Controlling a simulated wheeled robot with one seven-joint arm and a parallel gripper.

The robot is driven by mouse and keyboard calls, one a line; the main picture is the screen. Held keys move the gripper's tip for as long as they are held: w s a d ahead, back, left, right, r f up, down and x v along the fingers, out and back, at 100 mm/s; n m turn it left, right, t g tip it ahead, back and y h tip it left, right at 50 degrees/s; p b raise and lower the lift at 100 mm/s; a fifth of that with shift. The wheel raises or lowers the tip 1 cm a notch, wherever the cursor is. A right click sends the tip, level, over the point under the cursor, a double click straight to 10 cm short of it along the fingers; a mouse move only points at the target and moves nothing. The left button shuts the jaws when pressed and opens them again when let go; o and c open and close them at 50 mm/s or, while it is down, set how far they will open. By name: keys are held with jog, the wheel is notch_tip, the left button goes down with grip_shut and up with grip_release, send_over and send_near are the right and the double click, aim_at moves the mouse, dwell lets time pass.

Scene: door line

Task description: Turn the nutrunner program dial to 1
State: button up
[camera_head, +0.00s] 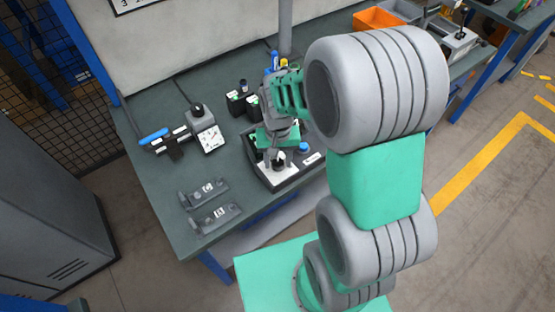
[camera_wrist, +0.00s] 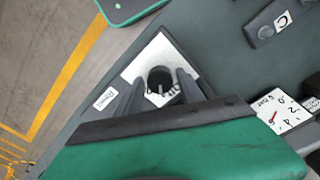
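The nutrunner controller (camera_head: 293,181) is a dark box with a light top, standing at the front edge of the bench. Its round black program dial (camera_wrist: 160,77) sits on a white plate (camera_wrist: 146,62) with markings partly hidden by the fingers. The dial also shows in the head view (camera_head: 279,164), just below my gripper. My gripper (camera_wrist: 160,78) points down at the dial, one finger on each side. The fingers are apart, and a gap seems to show beside the dial; contact is not clear. The dial's pointer setting cannot be read.
A blue button (camera_head: 304,147) is on the controller close to my gripper. A white gauge (camera_head: 211,139) and a blue-handled tool (camera_head: 153,136) lie to the left. Two dark labelled brackets (camera_head: 214,217) lie at front left. Black boxes (camera_head: 237,103) stand behind.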

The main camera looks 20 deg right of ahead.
aim_at(278, 162)
jog(key=shift+o, duration=0.9)
notch_tip(278, 162, up, 8)
jog(key=shift+f+b, duration=0.15)
jog(key=shift+b, duration=0.2)
jog(key=s, duration=0.1)
jog(key=s+f+n, duration=0.2)
jog(key=s, duration=0.1)
jog(key=shift+s+f+g, duration=0.1)
jog(key=shift+g, duration=0.3)
jog(key=s+r+t, duration=0.3)
jog(key=r+t, duration=0.1)
jog(key=r, duration=0.6)
jog(key=shift+r+n+t, duration=0.3)
jog(key=shift+r+n, duration=0.1)
